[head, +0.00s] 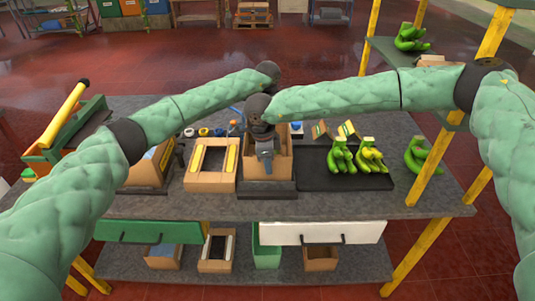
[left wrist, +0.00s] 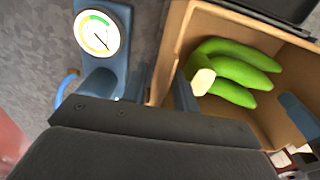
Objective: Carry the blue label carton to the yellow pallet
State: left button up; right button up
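An open brown carton (head: 282,160) stands on a dark base in the middle of the bench. In the left wrist view the carton (left wrist: 285,45) holds green bananas (left wrist: 235,72). I see no blue label on it from here. My right gripper (head: 265,160) points down at this carton; its finger gap does not show. My left gripper (left wrist: 242,105) is over the carton, its two blue-grey fingers apart on either side of the bananas. It is hidden behind the arms in the head view. A wooden pallet (head: 253,16) lies on the floor at the back; its yellow colour is unclear.
A round dial (left wrist: 97,33) stands beside the carton. A black tray (head: 315,179) with banana bunches (head: 372,160) is to the right. Another carton (head: 210,180) is to the left. A yellow post (head: 490,35) rises at the right. Red floor behind the bench is mostly clear.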

pick_arm(q)
jog(key=shift+f, duration=0.1)
pick_arm(e)
jog(key=shift+f, duration=0.1)
pick_arm(q)
grip_shut()
pick_arm(e)
grip_shut()
pick_arm(q)
jog(key=shift+r, duration=0.25)
pick_arm(e)
jog(key=shift+r, duration=0.2)
